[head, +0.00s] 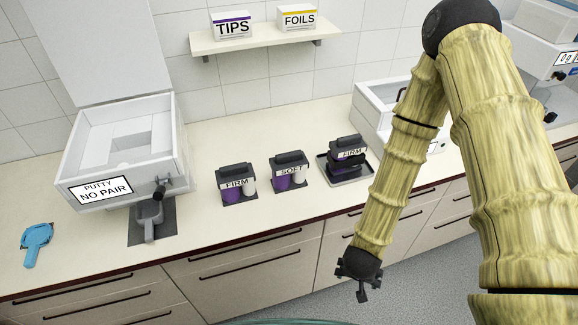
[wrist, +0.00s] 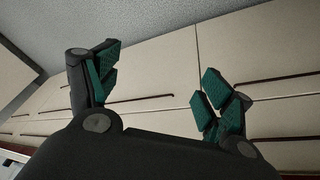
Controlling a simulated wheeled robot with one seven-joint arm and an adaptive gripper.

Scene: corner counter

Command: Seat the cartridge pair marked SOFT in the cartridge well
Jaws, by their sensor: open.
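The cartridge pair marked SOFT (head: 289,171) stands on the counter in the head view, the middle one of three dark-topped pairs with purple and white cylinders. The cartridge well is likely in the open white machine (head: 125,140) at the left, whose label reads PUTTY NO PAIR (head: 101,190); its lid is raised. My gripper (head: 361,288) hangs in front of the drawer fronts, below the counter edge, apart from every cartridge pair. In the wrist view my gripper (wrist: 158,95) is open and empty, with green finger pads spread and drawer fronts behind.
A FIRM pair (head: 235,185) stands left of SOFT. Another FIRM pair (head: 347,154) sits tilted on a grey tray (head: 350,176). A grey scoop (head: 149,218) and a blue tool (head: 37,238) lie at the left. A shelf (head: 265,37) holds TIPS and FOILS boxes. A white box (head: 376,97) stands behind my arm.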

